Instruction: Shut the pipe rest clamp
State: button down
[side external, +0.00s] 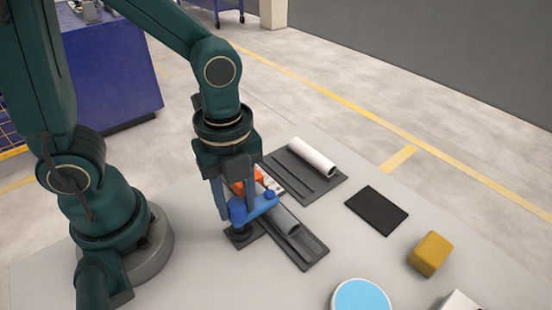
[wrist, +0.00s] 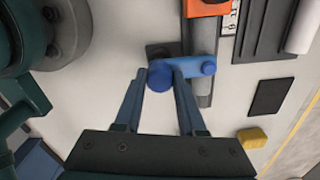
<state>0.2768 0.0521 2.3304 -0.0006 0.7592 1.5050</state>
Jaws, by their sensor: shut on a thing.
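The blue clamp (side external: 258,207) stands on a small dark base beside the pipe rest (side external: 315,250). Its arm reaches across above a grey pipe (side external: 285,219), with a round knob at its outer end. In the wrist view the clamp (wrist: 190,68) has its large round end between my fingertips. My gripper (side external: 235,208) points down and is shut on that round end; in the wrist view my gripper (wrist: 160,78) has a finger on each side of it. My wrist and fingers hide part of the pipe and rest in the side view.
A second rack (side external: 290,176) holds a white pipe (side external: 312,156). An orange block (wrist: 206,8) lies near the far end of the grey pipe. A black plate (side external: 377,211), a yellow block (side external: 431,253) and a light-blue disc (side external: 362,296) lie to the right, with bare table between them.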

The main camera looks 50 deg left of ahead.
aim_at(236, 204)
jog(key=c, duration=0.5)
grip_release()
jog(key=shift+r, duration=2.6)
